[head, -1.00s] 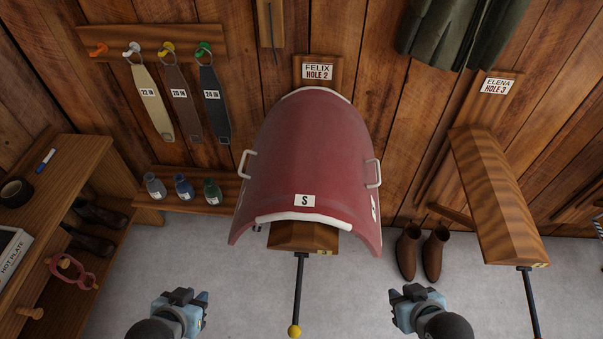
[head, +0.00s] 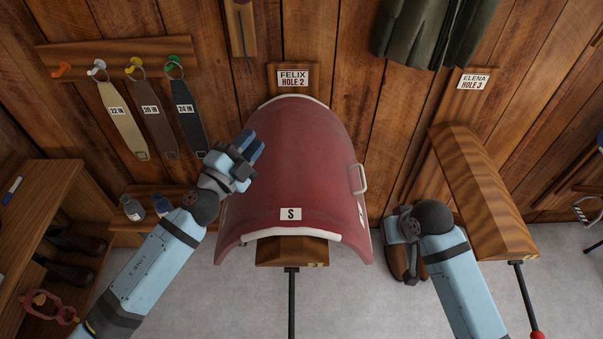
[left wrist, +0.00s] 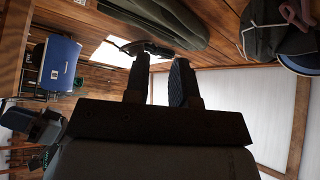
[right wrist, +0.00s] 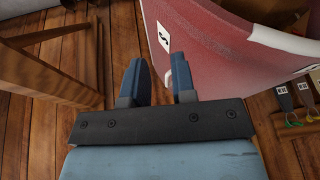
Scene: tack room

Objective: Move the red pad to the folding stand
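The red pad (head: 300,150) is draped over the wooden rack (head: 290,250) under the "FELIX HOLE 2" sign. It has pale edging, an "S" label and a handle (head: 359,179) on its right side. My left gripper (head: 252,150) is beside the pad's upper left, hiding its left handle; its fingers are apart and empty in the left wrist view (left wrist: 160,68). My right gripper is low right of the pad, its fingers mostly hidden by my arm in the head view. The right wrist view shows them open and empty (right wrist: 160,72), near the red pad (right wrist: 215,45). I cannot identify the folding stand.
An empty wooden rack (head: 485,190) stands right, under "ELENA HOLE 3". Brown boots (head: 398,262) are beneath my right arm. Straps (head: 122,120) and bottles (head: 132,207) are at left, near a wooden shelf unit (head: 45,175). A metal frame (head: 586,210) shows partly at the right edge.

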